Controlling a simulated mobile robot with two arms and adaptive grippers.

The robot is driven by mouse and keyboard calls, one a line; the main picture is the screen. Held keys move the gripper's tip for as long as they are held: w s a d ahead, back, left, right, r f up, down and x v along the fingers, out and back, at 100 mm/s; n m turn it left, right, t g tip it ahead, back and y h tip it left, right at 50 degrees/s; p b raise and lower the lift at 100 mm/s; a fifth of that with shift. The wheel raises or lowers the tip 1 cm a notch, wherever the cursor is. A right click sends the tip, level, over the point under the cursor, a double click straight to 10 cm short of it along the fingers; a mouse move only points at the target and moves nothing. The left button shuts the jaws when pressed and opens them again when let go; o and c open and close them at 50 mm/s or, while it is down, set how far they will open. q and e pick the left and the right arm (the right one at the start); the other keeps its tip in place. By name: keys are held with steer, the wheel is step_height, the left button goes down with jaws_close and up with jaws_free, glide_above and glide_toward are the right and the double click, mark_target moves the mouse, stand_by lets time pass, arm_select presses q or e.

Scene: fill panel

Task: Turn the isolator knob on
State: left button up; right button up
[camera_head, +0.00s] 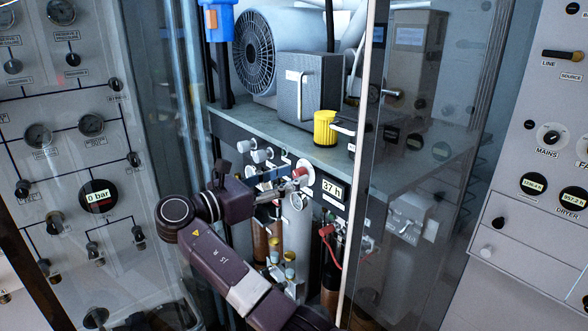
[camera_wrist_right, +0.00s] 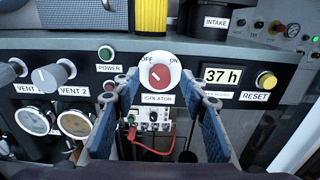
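The isolator knob (camera_wrist_right: 159,75) is a red knob on a round white plate, marked OFF at upper left and ON at upper right. Its pale pointer mark seems to lean up and left, toward OFF. My right gripper (camera_wrist_right: 160,92) is open, with one blue-padded finger on each side of the knob's line. Nothing is held, and I cannot tell whether the fingertips touch the knob. In the head view the right gripper (camera_head: 284,187) is at the panel, just left of the red knob (camera_head: 300,172), which it partly hides. My left gripper is not in view.
A 37 h display (camera_wrist_right: 222,76) and yellow RESET button (camera_wrist_right: 266,80) sit right of the knob. VENT knobs (camera_wrist_right: 49,76) and a POWER button (camera_wrist_right: 106,53) are left. A red cable (camera_wrist_right: 157,150) hangs below. A glass pane (camera_head: 365,150) stands right of my arm.

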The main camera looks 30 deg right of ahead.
steer(key=shift+d, duration=0.9)
steer(key=shift+w, duration=0.1)
steer(key=shift+c, duration=0.7)
jaws_close()
